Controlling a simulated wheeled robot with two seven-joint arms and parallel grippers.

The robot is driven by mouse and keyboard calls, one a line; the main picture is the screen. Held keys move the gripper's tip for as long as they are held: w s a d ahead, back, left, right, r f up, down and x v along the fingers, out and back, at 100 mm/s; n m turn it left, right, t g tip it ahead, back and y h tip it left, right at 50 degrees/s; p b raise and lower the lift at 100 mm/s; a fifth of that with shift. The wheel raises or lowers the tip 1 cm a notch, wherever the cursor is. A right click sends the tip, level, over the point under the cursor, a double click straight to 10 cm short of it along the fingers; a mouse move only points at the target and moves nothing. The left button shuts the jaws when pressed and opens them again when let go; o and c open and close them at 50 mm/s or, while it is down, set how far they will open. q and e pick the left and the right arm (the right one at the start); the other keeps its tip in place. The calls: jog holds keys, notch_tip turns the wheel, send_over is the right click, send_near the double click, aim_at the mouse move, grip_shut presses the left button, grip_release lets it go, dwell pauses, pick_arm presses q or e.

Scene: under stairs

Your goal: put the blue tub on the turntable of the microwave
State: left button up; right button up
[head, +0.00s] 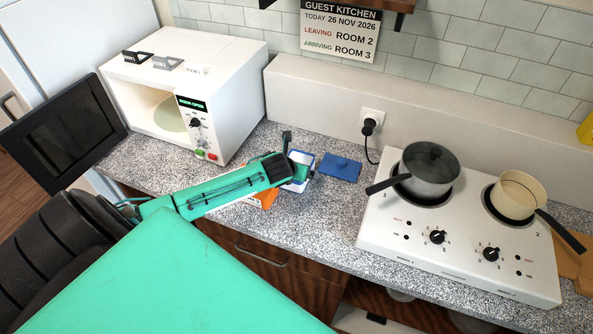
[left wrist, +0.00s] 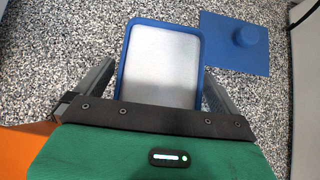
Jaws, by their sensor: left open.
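The blue tub (head: 301,167) stands on the speckled counter, partly hidden behind my left gripper (head: 299,158). In the left wrist view the tub (left wrist: 160,65) shows a blue rim and a pale inside that looks empty. My left gripper (left wrist: 152,88) is open, with one finger on either side of the tub's near part. I cannot tell whether the fingers touch it. The white microwave (head: 222,88) stands at the back left with its dark door (head: 68,132) swung open. Its pale green turntable (head: 170,114) shows partly inside and looks bare. My right gripper is not in view.
A blue lid (head: 340,167) with a knob lies right of the tub. An orange item (head: 266,198) lies partly under my left arm. A hob (head: 455,235) with a lidded grey pot (head: 429,172) and a cream pan (head: 520,194) stands right. Counter between tub and microwave is clear.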

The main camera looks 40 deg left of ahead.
pick_arm(q)
jog(key=shift+w+f, duration=0.15)
jog(key=shift+c, duration=0.4)
jog(key=shift+a, duration=0.1)
jog(key=c, duration=1.2)
jog(key=shift+c, duration=0.2)
jog(key=shift+r, duration=0.2)
jog(key=shift+r+b, duration=0.35)
jog(key=shift+r, duration=0.8)
notch_tip(320, 180, up, 17)
jog(key=b, duration=0.3)
jog(key=shift+b, duration=0.3)
jog(key=shift+r, duration=0.2)
